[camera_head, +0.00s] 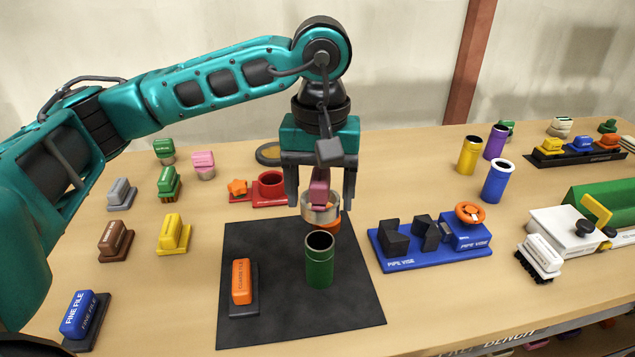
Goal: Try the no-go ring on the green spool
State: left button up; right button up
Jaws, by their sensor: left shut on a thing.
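The green spool (319,265) stands upright on the black mat (352,300), its open top facing up. My left gripper (320,195) points down behind and above the spool. It is shut on the pink handle of a pale metal ring (318,214), which I take to be the no-go ring. The ring shows just above the spool's rim in the picture, apart from it. An orange part (330,226) shows partly behind the ring; I cannot tell whether it belongs to it. My right gripper is out of view.
An orange-handled coarse file (241,284) stands on the mat left of the spool. A blue pipe vise (430,259) is to the right. A red holder (270,190) is at back left. Yellow, purple and blue spools (497,182) stand at right. The mat's front is clear.

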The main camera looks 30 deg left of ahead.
pick_arm(q)
jog(key=shift+f+b, duration=1)
jog(key=shift+f, duration=0.95)
jog(key=shift+f+b, duration=0.95)
jog(key=shift+f, duration=0.1)
jog(key=shift+f+b, duration=0.25)
jog(key=shift+b, duration=0.05)
jog(key=shift+r+p, duration=2.4)
jog(key=shift+r, duration=1.7)
